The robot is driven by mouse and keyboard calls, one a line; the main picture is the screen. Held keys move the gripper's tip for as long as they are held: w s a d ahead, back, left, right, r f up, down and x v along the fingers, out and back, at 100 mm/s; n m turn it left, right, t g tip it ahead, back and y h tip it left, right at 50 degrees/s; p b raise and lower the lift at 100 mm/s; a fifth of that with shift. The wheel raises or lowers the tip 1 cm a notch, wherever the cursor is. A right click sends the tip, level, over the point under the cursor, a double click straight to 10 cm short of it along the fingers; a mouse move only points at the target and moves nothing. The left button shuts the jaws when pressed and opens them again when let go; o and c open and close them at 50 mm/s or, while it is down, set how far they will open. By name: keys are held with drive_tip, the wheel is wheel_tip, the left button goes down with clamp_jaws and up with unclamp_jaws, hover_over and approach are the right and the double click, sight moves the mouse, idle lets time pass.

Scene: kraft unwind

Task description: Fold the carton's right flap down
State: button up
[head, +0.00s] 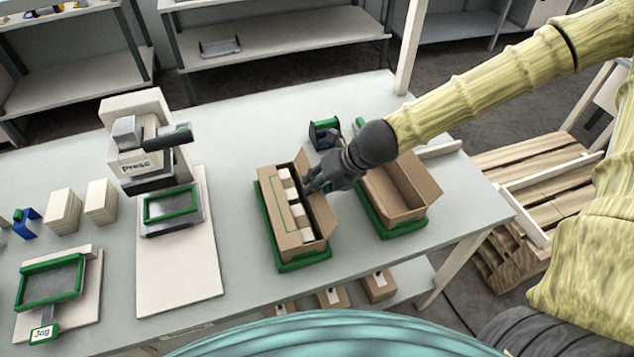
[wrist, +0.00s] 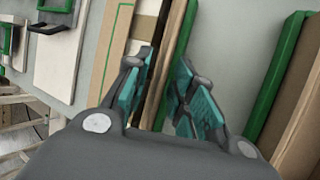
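The carton (head: 287,240) sits in a green tray (head: 305,262) on the table, with several pale blocks (head: 297,208) showing inside. Its left panel, marked with a green line, shows in the wrist view (wrist: 113,50). Its right flap (head: 321,212) stands up along the right side. My gripper (head: 318,182) is over the far part of that flap, fingers pointing left and down. In the wrist view the teal-padded fingers (wrist: 167,90) are apart, with brown cardboard showing between and beyond them. I cannot tell whether they touch the flap.
A second, open carton (head: 405,190) stands in a green tray just right of my gripper. A tape dispenser (head: 325,132) is behind. A press (head: 145,145) stands to the left, with bare table between it and the carton.

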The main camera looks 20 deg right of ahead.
drive_tip(key=shift+c, duration=0.2)
clamp_jaws()
drive_tip(key=shift+a+h, duration=0.1)
drive_tip(key=shift+h, duration=0.2)
drive_tip(key=shift+a+r+n+h, duration=0.25)
drive_tip(key=shift+a+n+h, duration=0.2)
drive_tip(key=shift+h, duration=0.75)
drive_tip(key=shift+a+f+n+t+h+b, duration=0.25)
drive_tip(key=shift+a+n+h+b, duration=0.45)
drive_tip(key=shift+h, duration=1.45)
drive_tip(key=shift+a+f+n+t+h+b, duration=0.2)
drive_tip(key=shift+a+f+h+b, duration=0.5)
drive_tip(key=shift+h, duration=1.5)
drive_tip(key=shift+a+n+t+h+b, duration=0.15)
drive_tip(key=shift+a+n+h+b, duration=0.25)
drive_tip(key=shift+a+h, duration=1.2)
drive_tip(key=shift+s+d+h, duration=0.1)
drive_tip(key=shift+d+h, duration=0.45)
drive_tip(key=shift+h, duration=0.2)
